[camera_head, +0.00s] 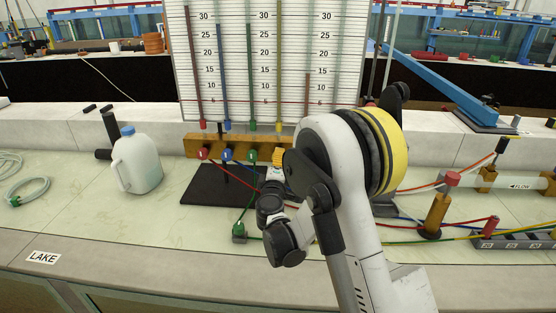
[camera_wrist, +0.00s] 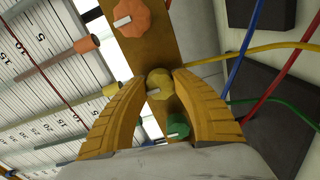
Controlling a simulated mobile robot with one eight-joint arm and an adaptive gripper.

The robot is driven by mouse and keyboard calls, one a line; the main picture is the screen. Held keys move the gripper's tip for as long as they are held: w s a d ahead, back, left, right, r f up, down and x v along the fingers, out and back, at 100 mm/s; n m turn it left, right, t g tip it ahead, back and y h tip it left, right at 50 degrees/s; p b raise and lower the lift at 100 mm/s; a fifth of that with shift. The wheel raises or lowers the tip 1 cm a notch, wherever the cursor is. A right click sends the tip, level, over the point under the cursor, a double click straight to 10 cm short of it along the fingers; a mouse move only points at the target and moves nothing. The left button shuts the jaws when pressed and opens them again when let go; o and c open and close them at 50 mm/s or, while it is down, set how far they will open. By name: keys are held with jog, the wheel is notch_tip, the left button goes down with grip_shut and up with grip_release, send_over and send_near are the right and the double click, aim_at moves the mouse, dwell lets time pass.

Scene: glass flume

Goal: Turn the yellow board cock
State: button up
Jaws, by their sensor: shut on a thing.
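The yellow board cock (camera_wrist: 160,84) is a faceted knob on the wooden rail (camera_wrist: 153,45), with a pale mark on its face. My gripper (camera_wrist: 161,78) has its two ribbed yellow fingers around it, one on each side, shut on the knob. In the head view my gripper (camera_head: 278,157) is at the rail below the board, and the fingers and wrist hide the yellow cock there. An orange cock (camera_wrist: 130,17) and a green cock (camera_wrist: 178,126) sit on either side of the yellow one in the wrist view.
The gauge board (camera_head: 238,62) stands behind the rail. Red (camera_head: 203,154) and blue (camera_head: 227,154) cocks are left of my gripper. Coloured hoses run near the wrist. A white jug (camera_head: 137,162) stands left of a black mat (camera_head: 205,187). The bench's left front is mostly clear.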

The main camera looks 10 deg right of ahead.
jog(key=shift+m, duration=0.3)
jog(key=o, duration=1.2)
jog(key=v, duration=0.7)
jog(key=shift+s, duration=0.2)
